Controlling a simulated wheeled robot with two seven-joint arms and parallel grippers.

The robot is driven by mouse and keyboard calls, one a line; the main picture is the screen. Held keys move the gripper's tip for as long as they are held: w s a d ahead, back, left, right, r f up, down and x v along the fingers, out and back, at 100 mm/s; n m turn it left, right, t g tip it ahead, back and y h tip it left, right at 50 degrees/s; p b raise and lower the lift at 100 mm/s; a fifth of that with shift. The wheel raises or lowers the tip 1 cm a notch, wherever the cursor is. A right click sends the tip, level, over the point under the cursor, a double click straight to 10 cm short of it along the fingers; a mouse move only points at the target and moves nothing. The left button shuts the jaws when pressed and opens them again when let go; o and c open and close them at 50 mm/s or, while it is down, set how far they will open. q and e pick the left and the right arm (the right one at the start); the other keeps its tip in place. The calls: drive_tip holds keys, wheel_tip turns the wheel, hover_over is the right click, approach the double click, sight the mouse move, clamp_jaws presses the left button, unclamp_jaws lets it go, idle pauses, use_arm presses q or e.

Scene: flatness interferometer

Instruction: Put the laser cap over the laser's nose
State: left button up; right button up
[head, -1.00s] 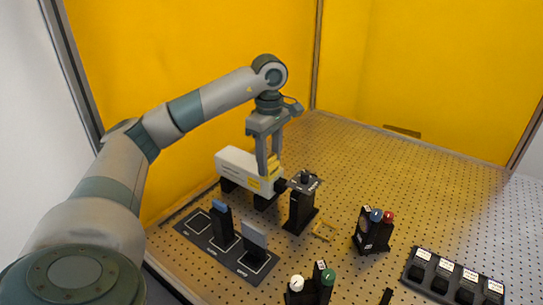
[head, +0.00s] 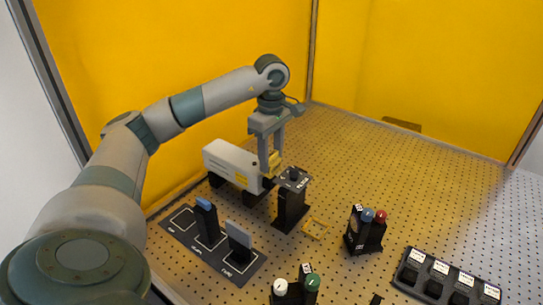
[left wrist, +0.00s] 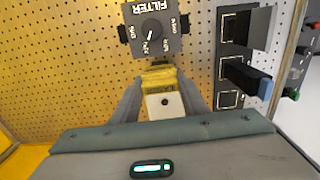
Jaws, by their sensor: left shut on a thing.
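The laser (head: 230,163) is a long white box on dark feet near the back wall. My left gripper (head: 270,170) points down at its right end and is shut on the yellow laser cap (head: 274,160). In the left wrist view, the cap (left wrist: 158,76) sits between the fingers, at the end of the white laser body (left wrist: 163,106). The nose is hidden by the cap and fingers. I cannot tell whether the cap is around the nose or just above or in front of it. My right gripper is not in view.
The black filter post (head: 291,205), with a knob on top, stands close to the right of the cap. A dark mat (head: 212,255) with two upright pieces lies in front.

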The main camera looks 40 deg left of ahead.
sight(271, 173)
use_arm(q)
drive_tip(key=shift+f, duration=0.1)
drive_tip(key=shift+f+b, duration=1.55)
drive_tip(key=shift+f, duration=1.05)
drive_tip(key=shift+f+b, duration=0.35)
drive_tip(key=o, duration=0.9)
drive_tip(key=shift+r, duration=0.15)
drive_tip(key=shift+r+p, duration=2)
drive_tip(key=shift+r, duration=1.35)
drive_tip(key=shift+s, duration=0.1)
